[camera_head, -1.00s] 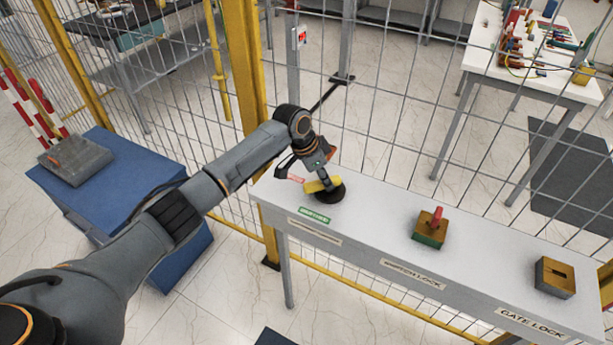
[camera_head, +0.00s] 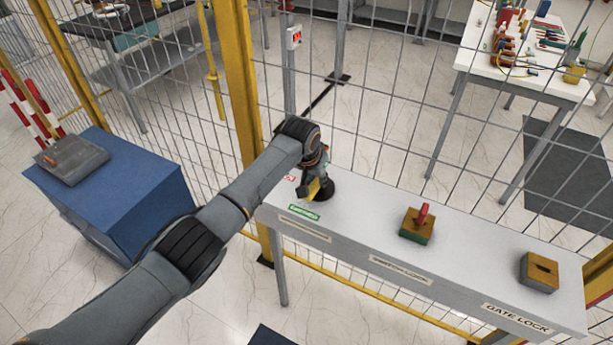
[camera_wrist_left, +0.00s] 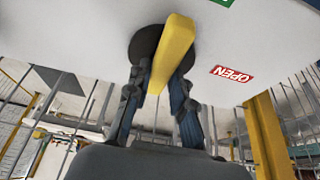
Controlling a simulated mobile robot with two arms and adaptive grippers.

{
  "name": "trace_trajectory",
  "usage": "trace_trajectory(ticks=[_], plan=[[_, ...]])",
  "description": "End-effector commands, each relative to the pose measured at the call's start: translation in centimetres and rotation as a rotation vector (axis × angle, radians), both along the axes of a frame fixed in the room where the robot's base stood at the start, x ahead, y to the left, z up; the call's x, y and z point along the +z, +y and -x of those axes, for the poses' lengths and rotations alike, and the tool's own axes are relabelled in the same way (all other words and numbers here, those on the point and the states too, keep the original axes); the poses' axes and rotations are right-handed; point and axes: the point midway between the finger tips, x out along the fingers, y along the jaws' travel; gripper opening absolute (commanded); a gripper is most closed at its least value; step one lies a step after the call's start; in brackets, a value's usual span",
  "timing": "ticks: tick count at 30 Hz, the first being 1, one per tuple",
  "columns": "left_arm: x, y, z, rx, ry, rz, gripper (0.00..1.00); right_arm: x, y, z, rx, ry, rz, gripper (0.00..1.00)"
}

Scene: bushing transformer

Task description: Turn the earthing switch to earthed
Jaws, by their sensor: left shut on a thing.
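The earthing switch is a yellow handle (camera_wrist_left: 174,50) on a black round base (camera_wrist_left: 147,42), on the white bench top. In the head view the handle (camera_head: 313,188) and base (camera_head: 328,191) are at the bench's left end, partly behind my wrist. My left gripper (camera_wrist_left: 160,85) is shut on the yellow handle, a finger on each side. In the head view my left gripper (camera_head: 308,186) comes down on it from above. A green label (camera_head: 304,212) lies in front of the base. A red OPEN label (camera_wrist_left: 232,74) lies beside it. My right gripper is not in view.
Further right on the bench (camera_head: 470,262) stand a lock block with a red key (camera_head: 418,224) and a slotted block (camera_head: 540,271). A wire mesh fence (camera_head: 400,130) runs behind the bench. A blue cabinet (camera_head: 115,190) stands left.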

Motion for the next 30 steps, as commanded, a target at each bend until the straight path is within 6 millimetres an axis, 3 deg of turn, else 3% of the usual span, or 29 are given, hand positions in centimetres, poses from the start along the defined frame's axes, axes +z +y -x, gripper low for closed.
trace_trajectory(ticks=[17,18,21,30], plan=[[-0.1,-0.49,0.1,0.026,0.004,0.001,0.0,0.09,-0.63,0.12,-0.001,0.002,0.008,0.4],[-0.1,-0.49,0.1,0.026,0.004,0.001,0.28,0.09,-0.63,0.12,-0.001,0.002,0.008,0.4],[-0.08,-0.48,0.09,0.025,0.003,0.001,0.45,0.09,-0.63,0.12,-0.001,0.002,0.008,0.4],[0.05,-0.44,0.05,0.024,0.001,0.0,0.45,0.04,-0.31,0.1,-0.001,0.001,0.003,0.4]])
